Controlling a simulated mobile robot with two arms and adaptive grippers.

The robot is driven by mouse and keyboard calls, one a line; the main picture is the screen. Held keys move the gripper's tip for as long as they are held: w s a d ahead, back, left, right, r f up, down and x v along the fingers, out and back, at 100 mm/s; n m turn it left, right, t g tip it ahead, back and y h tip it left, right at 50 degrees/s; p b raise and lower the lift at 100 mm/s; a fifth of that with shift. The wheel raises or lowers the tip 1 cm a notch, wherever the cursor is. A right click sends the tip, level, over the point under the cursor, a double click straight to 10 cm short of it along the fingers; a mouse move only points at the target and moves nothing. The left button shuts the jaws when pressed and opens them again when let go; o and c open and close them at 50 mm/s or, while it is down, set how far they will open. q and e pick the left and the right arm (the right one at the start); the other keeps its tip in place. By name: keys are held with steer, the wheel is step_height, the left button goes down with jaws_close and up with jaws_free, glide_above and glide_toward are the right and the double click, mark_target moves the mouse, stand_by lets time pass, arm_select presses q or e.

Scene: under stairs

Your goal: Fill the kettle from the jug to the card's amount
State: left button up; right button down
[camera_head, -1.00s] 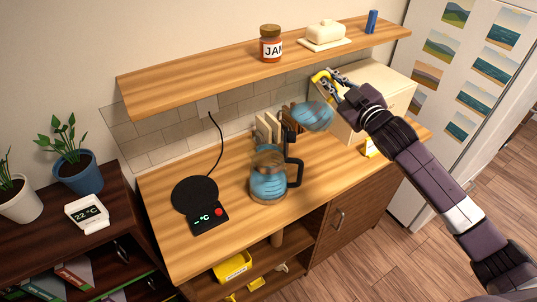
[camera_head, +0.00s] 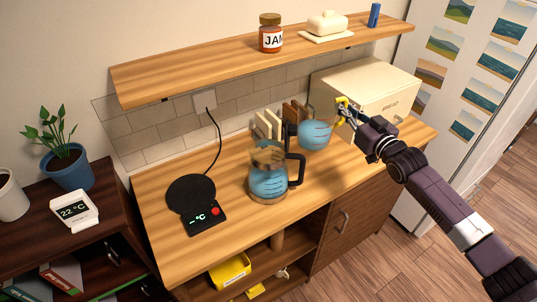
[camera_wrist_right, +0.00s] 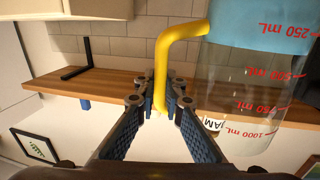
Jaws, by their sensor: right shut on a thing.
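The glass kettle (camera_head: 268,182) stands on the wooden counter with blue water in it, its black handle to the right. The clear jug (camera_head: 315,136) also holds blue water and is roughly upright, behind and right of the kettle. My right gripper (camera_head: 345,113) is shut on the jug's yellow handle (camera_wrist_right: 174,48). In the right wrist view, upside down, the jug's water (camera_wrist_right: 255,25) ends between the 250 and 500 mL marks. I cannot tell whether the jug touches the counter. No card shows. My left gripper is out of view.
A black heating base (camera_head: 192,196) with a small display lies left of the kettle. A toast rack (camera_head: 268,124) and bread box (camera_head: 365,88) stand behind. The shelf (camera_head: 200,80) overhangs the back, holding a jam jar (camera_head: 271,35) and butter dish (camera_head: 326,28).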

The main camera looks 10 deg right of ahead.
steer(key=shift+r+p, duration=1.85)
steer(key=shift+r, duration=0.8)
steer(key=shift+f, duration=0.1)
